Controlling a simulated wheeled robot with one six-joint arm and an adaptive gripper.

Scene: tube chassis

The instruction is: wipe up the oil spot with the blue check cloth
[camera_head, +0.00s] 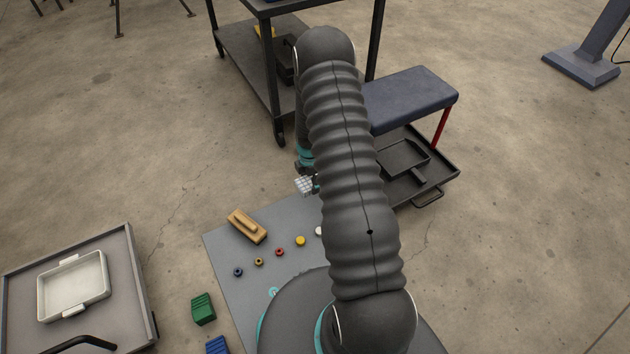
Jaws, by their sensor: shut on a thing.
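My gripper (314,183) hangs low beyond the far edge of the grey mat, partly hidden behind my own thick ribbed arm. It is shut on a small pale, grid-patterned piece, the check cloth (303,185), whose blue barely shows at this size. The cloth sticks out to the left of the gripper, and the rest of it is hidden. I cannot tell whether it touches the floor. I cannot make out the oil spot for certain; the floor has several faint stains, and my arm covers part of the view.
The grey mat (222,262) holds a wooden-backed brush (247,226) and several small coloured rings. A green block (203,309) and a blue block (217,346) lie near its left edge. A cart with a white tray (73,287) stands left; a padded stool (412,99) stands right.

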